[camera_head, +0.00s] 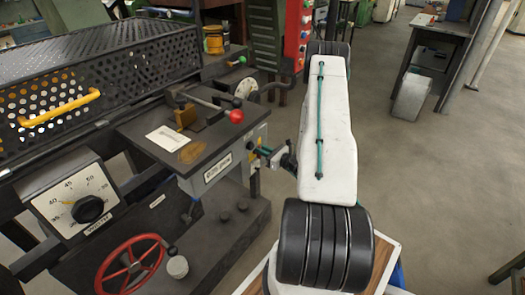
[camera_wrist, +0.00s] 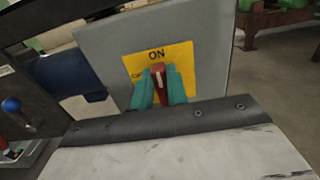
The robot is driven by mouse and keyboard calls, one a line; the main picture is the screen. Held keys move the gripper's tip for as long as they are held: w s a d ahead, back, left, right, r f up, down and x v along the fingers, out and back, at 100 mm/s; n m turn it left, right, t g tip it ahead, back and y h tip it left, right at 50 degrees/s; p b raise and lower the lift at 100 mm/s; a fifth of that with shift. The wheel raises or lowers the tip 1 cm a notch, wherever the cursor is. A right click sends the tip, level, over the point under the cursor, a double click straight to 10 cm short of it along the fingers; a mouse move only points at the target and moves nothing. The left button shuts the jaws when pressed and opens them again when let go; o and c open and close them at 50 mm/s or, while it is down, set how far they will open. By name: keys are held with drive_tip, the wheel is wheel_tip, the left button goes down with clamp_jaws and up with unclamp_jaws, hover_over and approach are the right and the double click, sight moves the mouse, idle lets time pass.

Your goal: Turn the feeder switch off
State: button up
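The feeder switch (camera_wrist: 158,70) is a small red lever on a yellow plate (camera_wrist: 184,57) on a grey box. "ON" is printed above the lever. Smaller lettering at the left of the plate is partly hidden by a finger. The lever points up, toward "ON". My gripper (camera_wrist: 160,78) has its teal fingers on both sides of the lever, close against it, with the red showing between them. In the head view my gripper (camera_head: 268,152) is at the right end of the grey machine box, and the switch is hidden there.
A black machine table (camera_head: 210,140) with a red-knobbed lever (camera_head: 236,116) stands left of my arm. A red handwheel (camera_head: 130,268), a dial (camera_head: 90,208) and a perforated cover with a yellow handle (camera_head: 60,108) are further left.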

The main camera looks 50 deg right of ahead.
drive_tip(key=shift+n, duration=0.3)
clamp_jaws()
drive_tip(key=shift+s+a+f+n, duration=0.1)
drive_tip(key=shift+a+f+n, duration=0.25)
drive_tip(key=shift+n, duration=2.55)
drive_tip(key=shift+a+f+n, duration=0.3)
drive_tip(key=shift+f+n, duration=0.05)
drive_tip(key=shift+n, duration=2.55)
drive_tip(key=shift+s+a+f+n, duration=0.1)
drive_tip(key=shift+a+f+n, duration=0.25)
drive_tip(key=shift+n, duration=2.55)
drive_tip(key=o, duration=0.8)
unclamp_jaws()
